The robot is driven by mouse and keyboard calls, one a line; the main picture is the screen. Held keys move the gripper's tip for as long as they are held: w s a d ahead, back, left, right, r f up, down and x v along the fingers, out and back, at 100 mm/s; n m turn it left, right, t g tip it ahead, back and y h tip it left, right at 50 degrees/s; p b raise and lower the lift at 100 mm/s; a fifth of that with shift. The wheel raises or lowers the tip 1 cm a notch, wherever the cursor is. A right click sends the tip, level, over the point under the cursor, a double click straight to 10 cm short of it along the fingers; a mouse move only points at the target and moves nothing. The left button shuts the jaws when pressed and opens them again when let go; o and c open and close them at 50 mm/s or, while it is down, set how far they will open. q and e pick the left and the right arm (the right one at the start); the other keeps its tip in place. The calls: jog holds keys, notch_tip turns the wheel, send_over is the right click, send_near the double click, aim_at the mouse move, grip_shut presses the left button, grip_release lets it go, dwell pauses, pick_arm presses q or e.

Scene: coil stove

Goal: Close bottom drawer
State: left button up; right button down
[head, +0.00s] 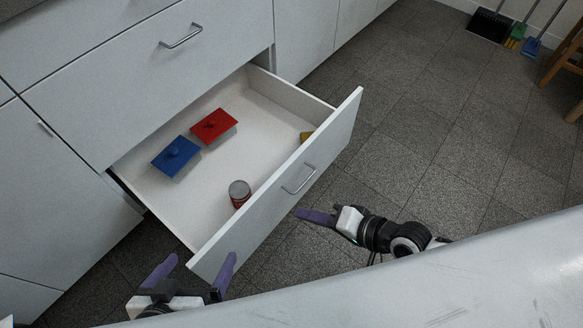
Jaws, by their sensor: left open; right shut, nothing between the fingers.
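The bottom drawer (330,152) is pulled out of the white cabinet, with its bar handle (298,179) on the front panel. Inside lie a blue lidded item (176,157), a red lidded item (214,126), a can (239,193) and a yellow thing (306,136) partly hidden by the front panel. My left gripper (197,262) is open at the bottom left, its fingers pointing up near the panel's near lower corner; contact cannot be told. My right gripper (302,214) is shut and empty, in front of the panel and below the handle.
A shut drawer with a handle (180,37) is above the open one. Grey tiled floor (430,120) is clear to the right. A dustpan (490,24), brushes (531,46) and a wooden chair (566,62) stand at the top right.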

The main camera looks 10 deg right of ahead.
jog(key=w+d+m+t, duration=0.1)
jog(key=w+d+m, duration=0.3)
jog(key=d, duration=0.3)
jog(key=b, duration=0.3)
send_near(283, 175)
notch_tip(283, 175, down, 3)
jog(key=a, duration=0.1)
jog(key=w+a, duration=0.2)
jog(key=w, duration=0.1)
jog(key=shift+a+r+h, duration=0.2)
jog(key=shift+a+h, duration=0.05)
jog(key=shift+h, duration=0.15)
pick_arm(q)
jog(key=shift+w+d+f+g+b, duration=0.2)
jog(key=shift+d+f, duration=0.15)
jog(key=shift+f, duration=0.15)
jog(key=shift+w+d+f+g+b, duration=0.1)
jog(key=shift+w+d+f+g, duration=0.15)
jog(key=shift+f, duration=0.25)
pick_arm(e)
jog(key=shift+w+a, duration=0.25)
jog(key=shift+w, duration=0.1)
pick_arm(q)
jog(key=shift+s, duration=0.1)
